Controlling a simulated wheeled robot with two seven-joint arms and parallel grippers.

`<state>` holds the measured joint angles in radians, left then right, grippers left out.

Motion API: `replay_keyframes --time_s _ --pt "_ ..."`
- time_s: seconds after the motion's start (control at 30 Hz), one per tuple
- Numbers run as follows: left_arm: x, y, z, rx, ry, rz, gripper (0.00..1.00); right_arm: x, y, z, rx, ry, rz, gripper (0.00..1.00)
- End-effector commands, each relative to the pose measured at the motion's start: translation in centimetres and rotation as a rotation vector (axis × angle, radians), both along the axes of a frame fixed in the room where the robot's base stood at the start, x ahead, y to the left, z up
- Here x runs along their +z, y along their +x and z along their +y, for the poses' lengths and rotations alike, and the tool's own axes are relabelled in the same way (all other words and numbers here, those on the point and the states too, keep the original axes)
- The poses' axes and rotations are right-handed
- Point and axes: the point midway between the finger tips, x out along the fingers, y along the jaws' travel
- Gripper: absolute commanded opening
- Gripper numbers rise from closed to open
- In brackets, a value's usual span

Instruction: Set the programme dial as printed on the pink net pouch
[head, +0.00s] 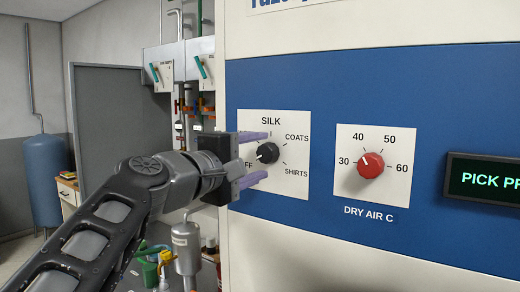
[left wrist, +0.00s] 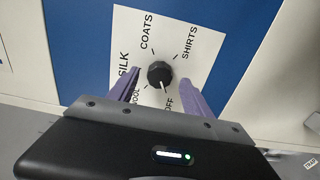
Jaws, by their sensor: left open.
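The programme dial (head: 268,152) is a black knob on a white plate on the machine's blue panel. SILK, COATS and SHIRTS are readable around it; OFF is partly covered in the head view. The left wrist view shows the knob (left wrist: 160,75) with WOOL and OFF as well. Its white pointer line points toward OFF. My left gripper (head: 266,155) is open, with one purple finger above and one below the knob. In the left wrist view the fingers (left wrist: 158,77) stand either side of the knob; contact cannot be told. The pink net pouch and my right gripper are not in view.
A red DRY AIR C dial (head: 371,165), its mark between 30 and 40, sits right of the programme dial. A dark display (head: 484,180) with green text is farther right. A blue tank (head: 46,180) and a silver canister (head: 187,246) stand at left.

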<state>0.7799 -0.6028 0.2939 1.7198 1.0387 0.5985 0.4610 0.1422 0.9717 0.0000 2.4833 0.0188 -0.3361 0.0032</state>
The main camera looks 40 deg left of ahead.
Motion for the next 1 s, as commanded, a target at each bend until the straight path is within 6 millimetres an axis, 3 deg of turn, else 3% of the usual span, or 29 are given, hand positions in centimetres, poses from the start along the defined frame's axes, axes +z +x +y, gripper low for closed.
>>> replay_keyframes --time_s 0.13,0.43,1.0 --pt "0.08 1.26 0.08 0.001 -0.001 0.0 0.58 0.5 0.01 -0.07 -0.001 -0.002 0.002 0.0" --pt "-0.02 1.45 0.09 0.002 -0.001 -0.001 0.57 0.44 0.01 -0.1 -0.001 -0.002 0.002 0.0" --pt "-0.03 1.43 0.07 0.001 -0.001 0.0 0.11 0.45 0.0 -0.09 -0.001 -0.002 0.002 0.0"
